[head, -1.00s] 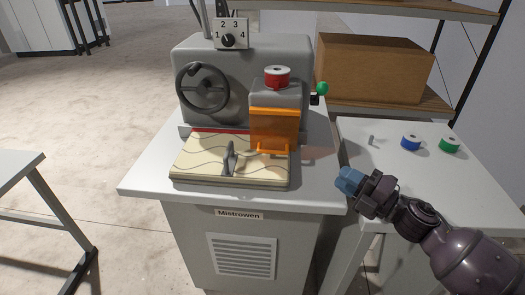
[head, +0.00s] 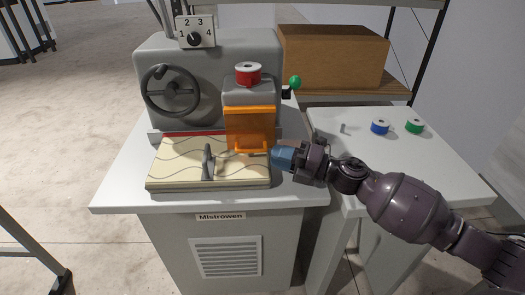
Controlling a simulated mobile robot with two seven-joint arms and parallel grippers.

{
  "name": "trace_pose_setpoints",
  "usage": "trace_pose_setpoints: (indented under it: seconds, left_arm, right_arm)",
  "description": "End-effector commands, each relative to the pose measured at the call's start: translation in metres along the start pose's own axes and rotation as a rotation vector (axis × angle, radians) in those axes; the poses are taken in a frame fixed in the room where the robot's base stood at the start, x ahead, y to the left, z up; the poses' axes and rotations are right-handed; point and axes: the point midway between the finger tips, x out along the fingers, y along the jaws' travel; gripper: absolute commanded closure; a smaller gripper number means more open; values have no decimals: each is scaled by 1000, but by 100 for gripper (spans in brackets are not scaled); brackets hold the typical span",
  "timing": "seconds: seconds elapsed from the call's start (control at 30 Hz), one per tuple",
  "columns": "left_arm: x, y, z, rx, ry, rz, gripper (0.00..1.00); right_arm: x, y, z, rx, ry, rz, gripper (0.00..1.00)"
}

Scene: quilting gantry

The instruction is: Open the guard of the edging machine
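The edging machine (head: 205,65) is a grey unit on a white cabinet. Its orange guard (head: 250,125) hangs down at the front of the machine's right part, with an orange handle bar (head: 252,151) along its lower edge. A quilted cream piece (head: 180,165) lies on the bed beneath. My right gripper (head: 276,157) comes in from the right. Its blue fingertips are just right of the handle bar's right end; I cannot tell whether they touch it. The finger gap is not visible from here. My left gripper is out of view.
A red spool (head: 248,73) sits on top above the guard, with a green knob (head: 295,81) to its right. A handwheel (head: 171,90) and numbered dial (head: 194,38) are on the left. Blue (head: 380,126) and green (head: 414,126) spools stand on the right side table.

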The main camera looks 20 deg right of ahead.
Motion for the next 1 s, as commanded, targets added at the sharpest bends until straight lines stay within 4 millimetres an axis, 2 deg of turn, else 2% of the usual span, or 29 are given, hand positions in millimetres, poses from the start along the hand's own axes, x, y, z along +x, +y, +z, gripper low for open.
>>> trace_pose_setpoints:
  seconds: [0.1, 0.3, 0.7, 0.87, 1.0]
  left_arm:
    - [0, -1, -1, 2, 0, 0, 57]
    - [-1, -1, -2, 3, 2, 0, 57]
    - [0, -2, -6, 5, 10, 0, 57]
    - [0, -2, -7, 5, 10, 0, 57]
    - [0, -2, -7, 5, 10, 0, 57]
  right_arm:
    - [20, 2, 0, -1, 2, 2, 79]
    - [39, 0, 0, 1, 0, 1, 79]
    - [45, 0, 0, 1, 0, -1, 79]
    - [45, 0, 0, 1, 0, 0, 100]
    - [45, 0, 0, 0, 0, 0, 100]
